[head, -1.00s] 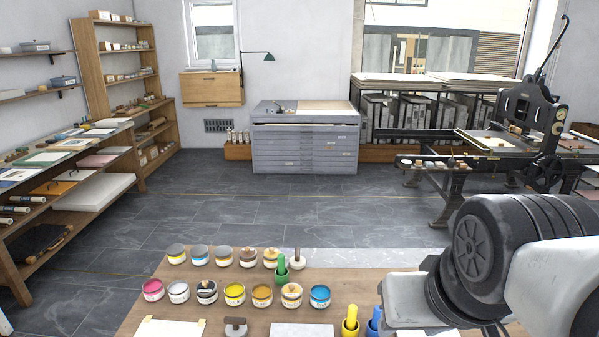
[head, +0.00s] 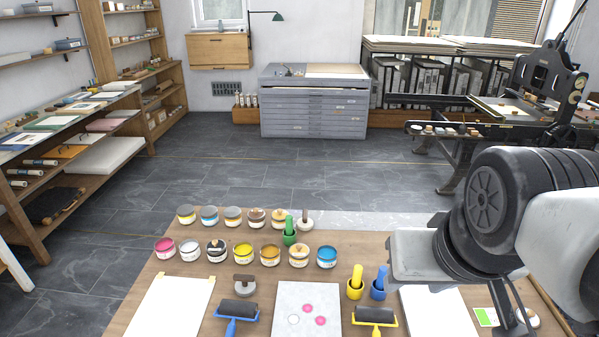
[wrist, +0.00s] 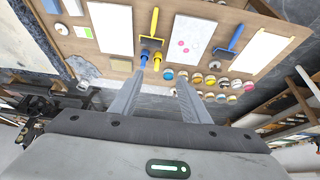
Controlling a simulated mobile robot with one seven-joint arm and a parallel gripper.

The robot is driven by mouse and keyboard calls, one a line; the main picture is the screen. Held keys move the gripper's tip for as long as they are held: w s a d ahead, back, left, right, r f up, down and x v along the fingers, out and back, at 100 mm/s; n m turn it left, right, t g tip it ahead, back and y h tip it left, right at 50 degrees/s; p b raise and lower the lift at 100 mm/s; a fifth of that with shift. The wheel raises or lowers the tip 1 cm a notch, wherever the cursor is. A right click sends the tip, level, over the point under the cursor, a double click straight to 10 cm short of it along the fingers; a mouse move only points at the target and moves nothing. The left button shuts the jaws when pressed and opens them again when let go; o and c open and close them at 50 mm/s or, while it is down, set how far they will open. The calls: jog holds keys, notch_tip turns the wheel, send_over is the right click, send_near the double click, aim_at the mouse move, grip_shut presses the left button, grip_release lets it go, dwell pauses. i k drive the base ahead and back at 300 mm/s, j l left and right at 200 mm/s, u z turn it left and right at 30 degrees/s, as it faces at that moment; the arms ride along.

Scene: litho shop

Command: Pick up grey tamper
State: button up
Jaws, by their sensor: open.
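A grey tamper (head: 243,286) with a dark brown handle stands upright on the wooden table in the head view, behind the blue-handled roller (head: 237,312) and left of the pale slab (head: 306,300). It appears small in the wrist view (wrist: 214,65). A second tamper-like piece (head: 304,221) with a paler base stands farther back, beside the green cup. My gripper (wrist: 160,78) is open in the wrist view, with nothing held between its fingers. It is well above and apart from the tamper. In the head view my arm at the right hides part of the table.
Two rows of ink tins (head: 243,254) stand behind the tamper. A yellow cup (head: 355,286) and a blue cup (head: 378,288) stand right of the slab. A yellow-handled roller (head: 375,318) lies in front of them. White paper (head: 172,306) lies at left.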

aim_at(245, 286)
jog(key=j, duration=1.85)
